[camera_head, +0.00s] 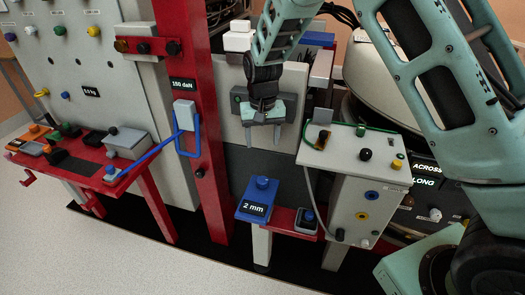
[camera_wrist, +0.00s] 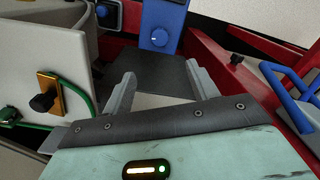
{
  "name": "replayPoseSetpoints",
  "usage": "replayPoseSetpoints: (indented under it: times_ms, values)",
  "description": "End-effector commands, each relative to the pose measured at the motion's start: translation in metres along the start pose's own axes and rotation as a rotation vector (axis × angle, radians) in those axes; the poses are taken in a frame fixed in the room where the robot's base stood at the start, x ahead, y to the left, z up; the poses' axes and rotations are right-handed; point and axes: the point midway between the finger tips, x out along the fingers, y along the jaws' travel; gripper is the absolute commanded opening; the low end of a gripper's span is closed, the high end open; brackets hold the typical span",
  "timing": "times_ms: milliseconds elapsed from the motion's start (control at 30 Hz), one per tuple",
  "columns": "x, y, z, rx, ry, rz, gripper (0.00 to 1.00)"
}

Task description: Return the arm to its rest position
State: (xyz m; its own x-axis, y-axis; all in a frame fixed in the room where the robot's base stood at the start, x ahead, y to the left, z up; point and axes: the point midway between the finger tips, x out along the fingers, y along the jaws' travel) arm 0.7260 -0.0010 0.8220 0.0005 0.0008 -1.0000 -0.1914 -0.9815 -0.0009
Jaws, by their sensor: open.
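My gripper (camera_head: 263,134) hangs at the end of my teal arm near the middle of the head view, fingers pointing down. It is in front of a pale panel and above the blue box marked "2 mm" (camera_head: 258,200). The two grey fingers (camera_wrist: 160,90) are spread apart in the wrist view, with nothing between them. The blue box with its round knob also shows beyond the fingers in the wrist view (camera_wrist: 160,30). My arm's upper links fill the right of the head view.
A grey control box (camera_head: 350,152) with a green cable stands right of my gripper. A red post (camera_head: 195,150) with a blue handle (camera_head: 178,139) stands to the left. A red shelf (camera_head: 95,172) with small devices is at far left. Pale floor (camera_head: 90,250) is clear at front left.

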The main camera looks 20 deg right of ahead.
Motion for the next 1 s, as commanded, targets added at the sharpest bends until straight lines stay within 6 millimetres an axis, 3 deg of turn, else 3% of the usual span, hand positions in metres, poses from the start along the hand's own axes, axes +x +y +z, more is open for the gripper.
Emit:
replayPoseSetpoints:
  times_ms: [167, 700, 767, 867, 1000]
  values:
    - [-0.012, 0.0, 0.0, 0.0, 0.001, 0.001, 0.59]
    - [-0.021, -0.004, 0.006, -0.013, -0.002, -0.009, 0.59]
    - [-0.032, -0.009, 0.018, -0.037, -0.008, -0.023, 0.59]
    - [-0.065, -0.025, 0.055, -0.116, -0.022, -0.063, 0.59]
    - [-0.12, -0.044, 0.135, -0.296, -0.04, -0.114, 0.59]
